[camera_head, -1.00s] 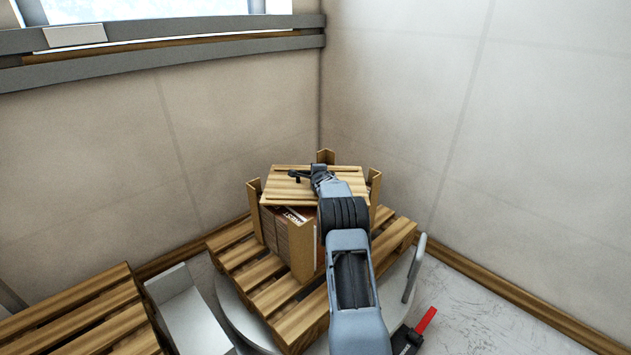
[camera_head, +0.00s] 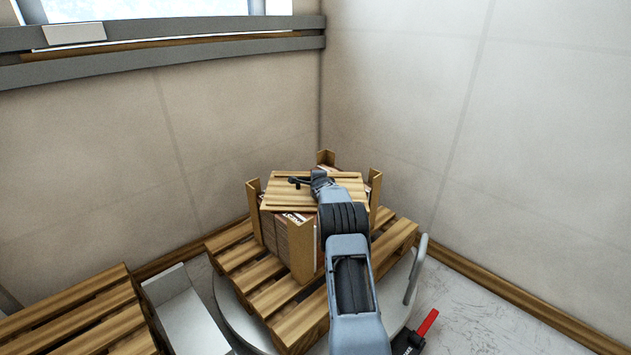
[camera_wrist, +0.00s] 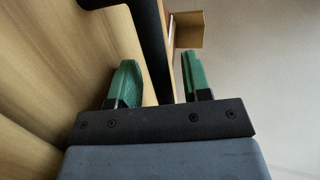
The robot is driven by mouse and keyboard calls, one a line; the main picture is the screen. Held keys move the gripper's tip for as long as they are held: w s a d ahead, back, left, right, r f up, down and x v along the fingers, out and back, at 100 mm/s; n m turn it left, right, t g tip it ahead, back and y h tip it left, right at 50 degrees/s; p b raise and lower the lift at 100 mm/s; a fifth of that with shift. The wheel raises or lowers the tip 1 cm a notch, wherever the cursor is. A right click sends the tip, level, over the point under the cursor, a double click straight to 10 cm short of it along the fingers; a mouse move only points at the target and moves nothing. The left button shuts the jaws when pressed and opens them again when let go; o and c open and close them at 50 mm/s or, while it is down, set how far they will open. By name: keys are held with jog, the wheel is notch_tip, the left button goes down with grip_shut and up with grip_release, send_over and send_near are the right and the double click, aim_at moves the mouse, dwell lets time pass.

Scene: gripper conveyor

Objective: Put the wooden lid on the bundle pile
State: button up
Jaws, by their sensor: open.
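The wooden lid (camera_head: 283,198), a slatted board with a black handle (camera_head: 297,182), is over the top of the bundle pile (camera_head: 292,217) in the head view. It looks tilted and turned, and some of the pile shows behind it; how far it rests on the pile is unclear. My gripper (camera_wrist: 159,60) is open in the wrist view. Its green fingers stand apart on either side of the black handle, with the lid filling the left side. In the head view my arm hides the pile's right part and the fingertips are hard to make out.
Upright wooden corner posts (camera_head: 300,252) surround the pile, which stands on a slatted pallet (camera_head: 238,257) over a round grey base. A second pallet (camera_head: 85,320) lies at lower left. A metal rail (camera_head: 415,268) stands at right. Walls close in behind.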

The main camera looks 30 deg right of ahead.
jog(key=shift+r, duration=0.15)
jog(key=p+v, duration=0.1)
jog(key=v, duration=1.1)
jog(key=shift+p, duration=0.4)
jog(key=s+a+r+n+g+y, duration=0.25)
jog(key=s+a+n, duration=0.4)
jog(key=a, duration=0.35)
jog(key=s+a+r+n+g+y, duration=0.1)
jog(key=s+a+r+n+g, duration=0.2)
jog(key=s+a+n, duration=0.55)
jog(key=s+a+n+g+y, duration=0.1)
jog(key=s+a+n, duration=0.3)
jog(key=s, duration=0.5)
jog(key=s+a+f+n+g+y, duration=0.1)
jog(key=s+a+n+g, duration=0.3)
jog(key=s+a, duration=0.4)
jog(key=shift+s+a+n, duration=0.3)
jog(key=shift+s, duration=0.05)
